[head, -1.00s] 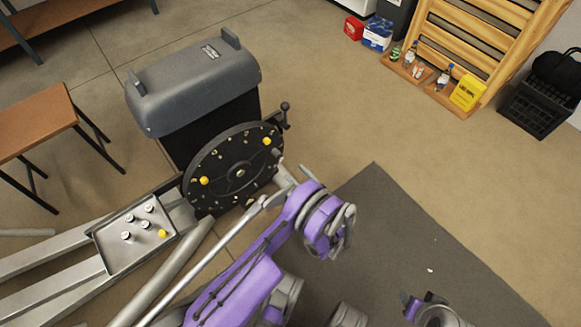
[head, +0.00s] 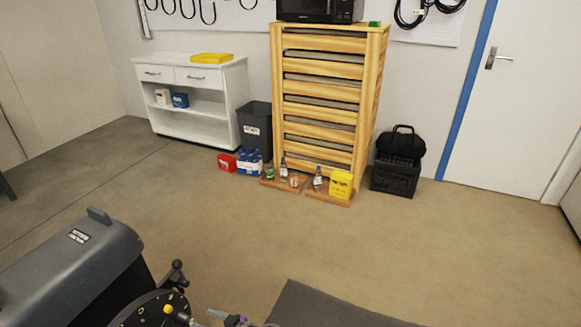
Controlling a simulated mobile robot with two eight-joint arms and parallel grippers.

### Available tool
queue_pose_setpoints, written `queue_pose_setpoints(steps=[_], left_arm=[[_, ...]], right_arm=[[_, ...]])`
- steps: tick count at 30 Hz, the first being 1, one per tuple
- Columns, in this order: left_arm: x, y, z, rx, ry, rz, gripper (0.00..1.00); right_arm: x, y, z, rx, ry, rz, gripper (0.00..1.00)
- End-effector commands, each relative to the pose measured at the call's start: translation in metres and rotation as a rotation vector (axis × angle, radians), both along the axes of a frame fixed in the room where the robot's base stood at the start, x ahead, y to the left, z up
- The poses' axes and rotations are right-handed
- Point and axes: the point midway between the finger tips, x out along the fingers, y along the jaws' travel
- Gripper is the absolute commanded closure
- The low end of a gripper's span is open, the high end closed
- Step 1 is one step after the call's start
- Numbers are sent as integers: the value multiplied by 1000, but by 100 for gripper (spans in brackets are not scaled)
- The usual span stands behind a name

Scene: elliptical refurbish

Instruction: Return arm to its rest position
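Only a small tip of one of my arms (head: 238,320), grey and purple, shows at the bottom edge in the head view, just right of the elliptical trainer's black flywheel disc (head: 140,314). It appears to be my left arm; whether its gripper is open or shut cannot be told, and the rest is below the frame. My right arm and gripper are not in view. The trainer's grey housing (head: 70,262) fills the lower left. A yellow knob (head: 167,309) is on the disc, and a dark crank knob (head: 176,268) stands beside the housing.
A dark mat (head: 320,306) lies at the bottom. The brown floor (head: 300,240) beyond is clear. Along the wall stand a white cabinet (head: 190,122), a black bin (head: 252,130), a wooden slatted unit (head: 325,100) and a black crate (head: 394,178). A white door (head: 520,110) is at right.

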Motion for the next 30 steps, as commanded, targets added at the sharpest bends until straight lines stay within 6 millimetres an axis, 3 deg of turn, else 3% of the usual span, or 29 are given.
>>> queue_pose_setpoints(steps=[1, 5, 11, 21, 30], left_arm=[[-2, 5, 16, -35, 64, -8, 33], [-13, 11, 45, -132, 223, -53, 33], [-47, 11, 86, -282, 432, -160, 33], [-137, -11, 137, -513, 664, -436, 33], [-221, -47, 158, -655, 726, -720, 33]], right_arm=[[0, 0, 0, 0, 0, 0, 50], [0, 0, 0, 0, 0, 0, 50], [0, 0, 0, 0, 0, 0, 50], [0, 0, 0, 0, 0, 0, 50], [0, 0, 0, 0, 0, 0, 50]])
